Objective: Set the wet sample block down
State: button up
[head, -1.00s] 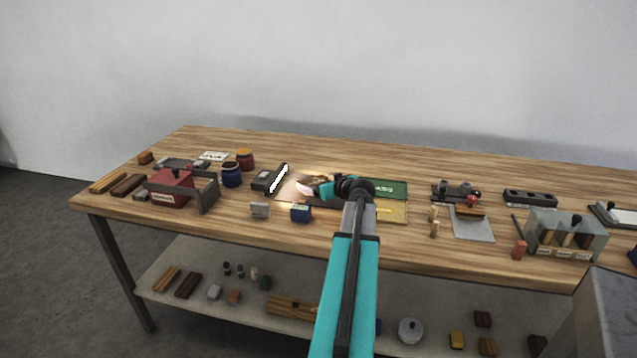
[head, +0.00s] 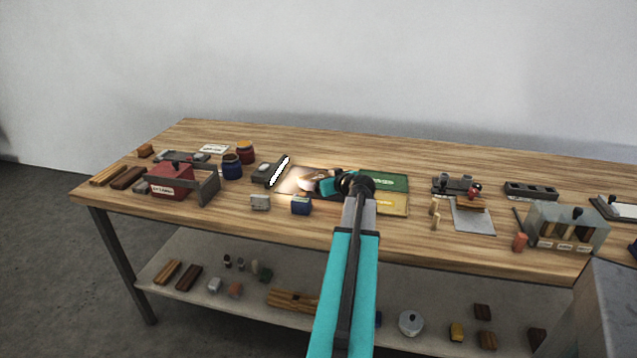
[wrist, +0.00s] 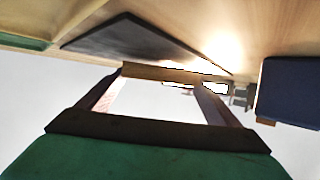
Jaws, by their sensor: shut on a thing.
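My gripper (wrist: 165,88) is shut on a thin, tan wooden block (wrist: 168,73), which spans its two fingertips in the wrist view. In the head view my gripper (head: 318,184) is in the bright light at the middle of the bench, small and partly hidden by my arm. A dark flat plate (wrist: 135,40) lies on the bench beyond the fingers in the wrist view. Whether the block touches anything is not clear. Its wet face cannot be made out.
A glowing lamp bar (head: 279,171) stands left of my gripper. A dark blue box (head: 301,206) is at the near left. Green (head: 388,181) and yellow (head: 393,204) mats lie to the right. Blue (head: 232,167) and red (head: 246,152) jars stand farther left.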

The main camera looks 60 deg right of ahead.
jog(key=shift+f+b, duration=0.45)
jog(key=shift+b, duration=0.05)
jog(key=o, duration=1.1)
jog(key=b+v, duration=0.1)
jog(key=v, duration=1.1)
jog(key=shift+s+a+r, duration=0.1)
jog(key=shift+r, duration=0.05)
jog(key=shift+v, duration=0.75)
jog(key=shift+r, duration=0.1)
